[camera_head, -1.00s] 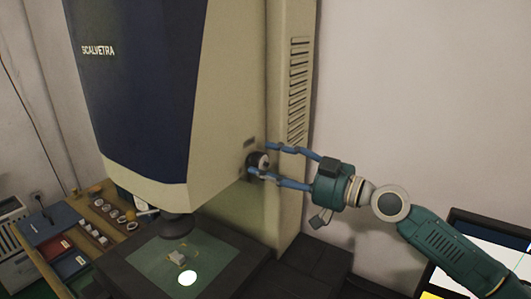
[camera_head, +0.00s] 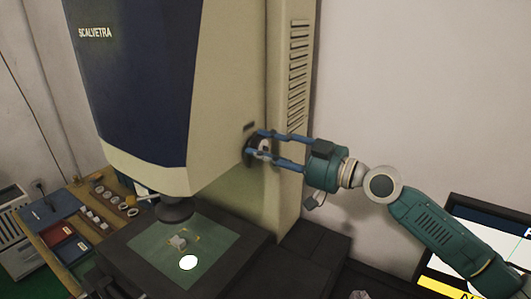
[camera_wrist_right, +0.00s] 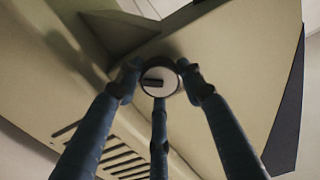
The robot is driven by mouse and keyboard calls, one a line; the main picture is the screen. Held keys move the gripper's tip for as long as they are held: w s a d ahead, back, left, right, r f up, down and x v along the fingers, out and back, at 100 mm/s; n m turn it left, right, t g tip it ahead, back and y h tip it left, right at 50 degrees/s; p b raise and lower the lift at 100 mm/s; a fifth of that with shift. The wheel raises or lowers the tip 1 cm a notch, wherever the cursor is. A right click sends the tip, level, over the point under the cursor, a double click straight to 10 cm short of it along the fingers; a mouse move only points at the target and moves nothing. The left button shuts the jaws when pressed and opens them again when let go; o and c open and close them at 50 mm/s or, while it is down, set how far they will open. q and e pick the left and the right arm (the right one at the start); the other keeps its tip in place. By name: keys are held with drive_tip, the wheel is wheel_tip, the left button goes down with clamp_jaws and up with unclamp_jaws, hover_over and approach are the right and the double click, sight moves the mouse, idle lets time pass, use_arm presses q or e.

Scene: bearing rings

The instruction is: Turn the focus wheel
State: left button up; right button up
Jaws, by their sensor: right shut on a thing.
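The focus wheel (camera_head: 250,151) is a small dark knob with a light end face on the side of the beige and blue machine. In the right wrist view its round pale face (camera_wrist_right: 160,81) with a dark bar mark shows in the middle. My right gripper (camera_head: 262,147) reaches in from the right and is shut on the wheel. In the right wrist view its blue fingers (camera_wrist_right: 158,84) close around the wheel's rim from the left, right and below. My left gripper is not in view.
Below the machine head, a dark stage (camera_head: 127,256) has a green glass plate with a small grey part (camera_head: 178,241) and a bright light spot. A wooden tray with rings and blocks (camera_head: 64,250) stands left. A monitor (camera_head: 500,235) is at the lower right.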

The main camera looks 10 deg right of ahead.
drive_tip(key=shift+f, duration=0.1)
drive_tip(key=o, duration=1.2)
drive_tip(key=shift+c, duration=0.2)
drive_tip(key=v, duration=1.2)
